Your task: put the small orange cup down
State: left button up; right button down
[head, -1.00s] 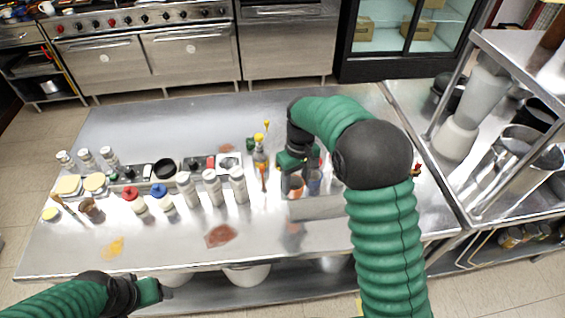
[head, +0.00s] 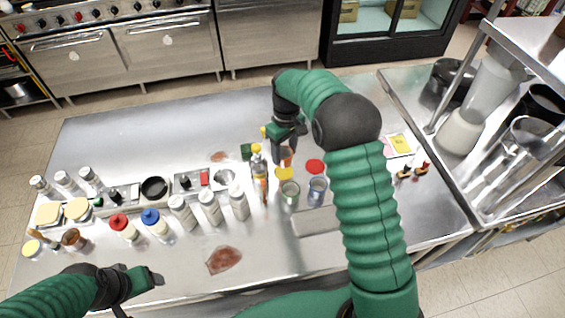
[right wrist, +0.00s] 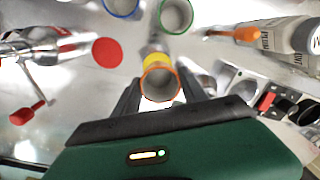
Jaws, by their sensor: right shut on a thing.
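The small orange cup (right wrist: 160,85), clear with an orange rim, sits between the two fingers of my right gripper (right wrist: 160,98), which is shut on it. In the head view the cup (head: 287,157) shows partly behind the right gripper (head: 286,150), at the far side of a yellow disc (head: 284,174). I cannot tell whether its base touches the steel table (head: 120,135). My left gripper (head: 140,284) is at the near left edge, away from the cup; its fingers are not clear.
A green-rimmed cup (head: 290,193) and a blue-rimmed cup (head: 318,190) stand nearer me. A red disc (head: 315,166) lies right of the yellow one. A bottle (head: 260,175) stands close on the left.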

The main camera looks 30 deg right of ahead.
aim_at(284, 162)
jog(key=f, duration=0.6)
jog(key=shift+w, duration=0.3)
jog(key=shift+r, duration=0.15)
jog(key=shift+s, duration=0.1)
jog(key=c, duration=0.6)
grip_release()
jog(key=r, duration=1.2)
jog(key=shift+w+d, duration=0.3)
jog(key=shift+w, duration=0.05)
